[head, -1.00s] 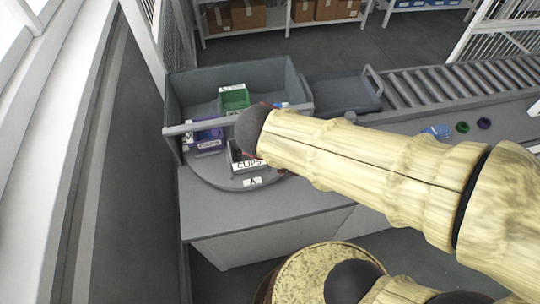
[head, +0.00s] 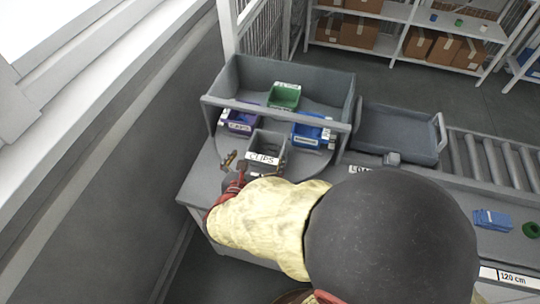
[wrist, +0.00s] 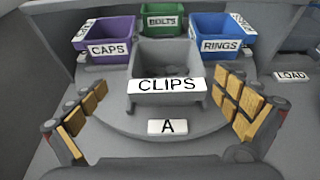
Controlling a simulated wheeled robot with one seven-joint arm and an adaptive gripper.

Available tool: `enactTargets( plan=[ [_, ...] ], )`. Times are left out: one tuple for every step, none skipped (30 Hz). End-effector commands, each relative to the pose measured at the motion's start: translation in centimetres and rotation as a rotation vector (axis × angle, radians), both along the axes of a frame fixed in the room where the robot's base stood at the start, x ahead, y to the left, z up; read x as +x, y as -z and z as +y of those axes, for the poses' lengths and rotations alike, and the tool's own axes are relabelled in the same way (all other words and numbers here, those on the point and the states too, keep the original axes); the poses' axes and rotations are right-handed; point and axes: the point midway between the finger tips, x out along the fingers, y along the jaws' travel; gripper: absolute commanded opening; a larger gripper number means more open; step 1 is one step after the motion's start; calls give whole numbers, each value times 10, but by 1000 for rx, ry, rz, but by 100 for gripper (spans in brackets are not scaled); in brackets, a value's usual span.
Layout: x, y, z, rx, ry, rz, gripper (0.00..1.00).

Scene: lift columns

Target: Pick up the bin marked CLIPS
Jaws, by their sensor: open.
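The grey bin marked CLIPS (wrist: 165,72) stands upright at the front of a round grey turntable (wrist: 110,116), above a label A. It also shows in the head view (head: 266,148). In the wrist view my gripper (wrist: 160,118) is open, with one wood-padded finger low on each side of the bin's front. The fingers appear apart from the bin. In the head view my gripper (head: 256,164) is just in front of the bin, partly hidden by my arm.
A purple CAPS bin (wrist: 107,42), a green BOLTS bin (wrist: 162,20) and a blue RINGS bin (wrist: 210,38) share the turntable. A grey walled housing (head: 228,85) encloses its back. A grey tray (head: 398,132) stands to the right, beside a roller conveyor (head: 490,152).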

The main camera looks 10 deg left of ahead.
Motion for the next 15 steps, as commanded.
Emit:
enactTargets(
  plan=[
    [5, 3, -1, 0, 2, 0, 100],
    [8, 4, -2, 0, 2, 0, 100],
    [11, 5, -4, 0, 4, 0, 100],
    [14, 6, -5, 1, 5, 0, 100],
    [17, 7, -6, 1, 5, 0, 100],
    [22, 9, -8, 1, 5, 0, 100],
    [27, 11, -9, 2, 6, 0, 100],
    [31, 13, -11, 2, 6, 1, 100],
    [37, 14, -13, 2, 6, 0, 100],
    [40, 16, -13, 1, 6, 0, 100],
    [44, 17, -13, 1, 6, 0, 100],
    [48, 19, -13, 1, 6, 1, 100],
    [50, 19, -13, 1, 5, 1, 100],
    [52, 20, -13, 1, 4, 1, 100],
    [54, 20, -13, 1, 4, 1, 100]
  ],
)
